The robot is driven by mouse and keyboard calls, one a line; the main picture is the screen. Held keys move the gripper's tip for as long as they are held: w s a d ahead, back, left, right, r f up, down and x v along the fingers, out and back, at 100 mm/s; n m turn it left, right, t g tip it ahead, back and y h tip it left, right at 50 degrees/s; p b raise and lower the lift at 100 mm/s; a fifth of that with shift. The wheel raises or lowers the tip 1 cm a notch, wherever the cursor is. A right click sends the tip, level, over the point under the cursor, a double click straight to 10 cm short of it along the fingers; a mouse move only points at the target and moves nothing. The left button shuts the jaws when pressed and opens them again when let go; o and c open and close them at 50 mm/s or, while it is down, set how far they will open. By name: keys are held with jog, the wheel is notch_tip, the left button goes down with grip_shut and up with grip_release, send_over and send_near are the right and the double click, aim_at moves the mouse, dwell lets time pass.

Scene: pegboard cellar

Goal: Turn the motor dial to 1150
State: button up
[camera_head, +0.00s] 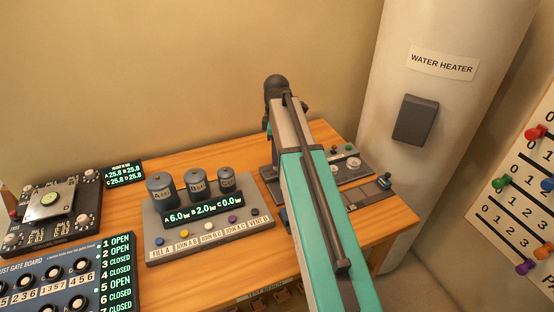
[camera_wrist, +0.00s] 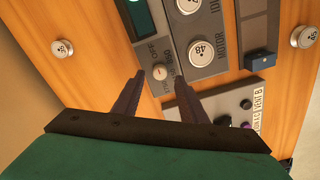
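In the wrist view, a round pale knob marked 48 (camera_wrist: 201,52) sits on a grey panel (camera_wrist: 215,68) beside the printed word MOTOR. A second pale knob (camera_wrist: 188,5) is cut by the top edge. A dark display (camera_wrist: 137,16) lies to the left of the knobs. My gripper (camera_wrist: 158,78) is open, its two dark fingers apart over the panel's near left end. In the head view, my arm hides the gripper and part of the panel.
In the wrist view, a blue block (camera_wrist: 262,61) is right of the panel, and loose pale discs (camera_wrist: 63,48) and (camera_wrist: 304,37) lie on the wood. In the head view, a canister console (camera_head: 207,240) stands left of my arm, and a water heater (camera_head: 430,75) stands right.

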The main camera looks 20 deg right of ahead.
jog(key=shift+f+p, duration=0.3)
jog(key=shift+f, duration=1.45)
grip_shut()
jog(key=shift+d, duration=0.15)
